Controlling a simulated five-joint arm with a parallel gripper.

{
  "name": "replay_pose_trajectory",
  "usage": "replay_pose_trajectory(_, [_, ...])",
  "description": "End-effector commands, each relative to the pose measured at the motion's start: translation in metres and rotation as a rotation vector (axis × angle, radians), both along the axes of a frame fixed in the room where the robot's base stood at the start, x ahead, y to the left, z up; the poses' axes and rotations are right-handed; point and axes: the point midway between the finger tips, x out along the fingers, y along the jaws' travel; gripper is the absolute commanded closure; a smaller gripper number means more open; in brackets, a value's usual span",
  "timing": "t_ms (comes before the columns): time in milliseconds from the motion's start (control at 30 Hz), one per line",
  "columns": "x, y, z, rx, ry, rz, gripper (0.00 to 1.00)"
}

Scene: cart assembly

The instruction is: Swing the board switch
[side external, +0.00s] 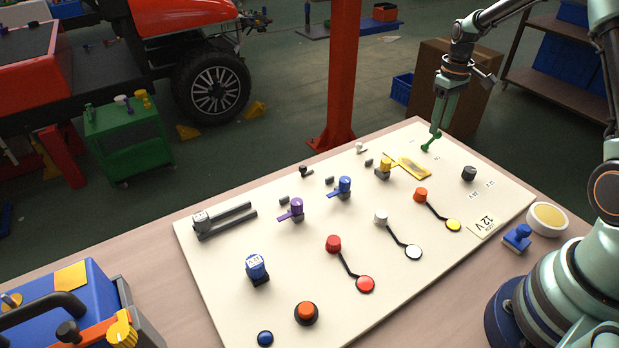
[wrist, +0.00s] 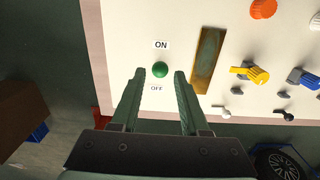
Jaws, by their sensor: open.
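The board switch shows in the wrist view as a round green knob (wrist: 160,69) between printed ON and OFF labels. ON is above it in the picture and OFF below. In the side view its green tip (side external: 426,148) is at the far end of the cream board (side external: 330,215). My gripper (wrist: 159,74) is open, with one finger to each side of the knob and visible gaps between. In the side view my gripper (side external: 435,132) points down over the switch. I cannot tell whether a finger touches it. The knob hides any lever below it.
A yellow plate (side external: 412,168) lies close beside the switch, and shows in the wrist view (wrist: 208,60). A yellow valve-like part (side external: 384,168), an orange knob (side external: 421,195) and a dark knob (side external: 469,173) stand nearby. A tape roll (side external: 547,220) sits off the board's right edge.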

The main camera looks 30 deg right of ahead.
Motion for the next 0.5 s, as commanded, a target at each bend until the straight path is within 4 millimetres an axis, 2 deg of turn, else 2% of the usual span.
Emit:
replay_pose_trajectory(167, [-0.001,0.000,-0.026,0.002,0.003,0.000,0.55])
replay_pose_trajectory(200, [0.000,0.000,-0.023,0.000,0.000,0.000,0.70])
replay_pose_trajectory(267, [0.000,0.000,-0.022,0.000,0.000,0.000,0.93])
replay_pose_trajectory(300, [0.000,0.000,-0.022,0.000,0.000,0.000,1.00])
replay_pose_trajectory(500, [0.001,0.000,-0.021,0.000,-0.001,0.000,1.00])
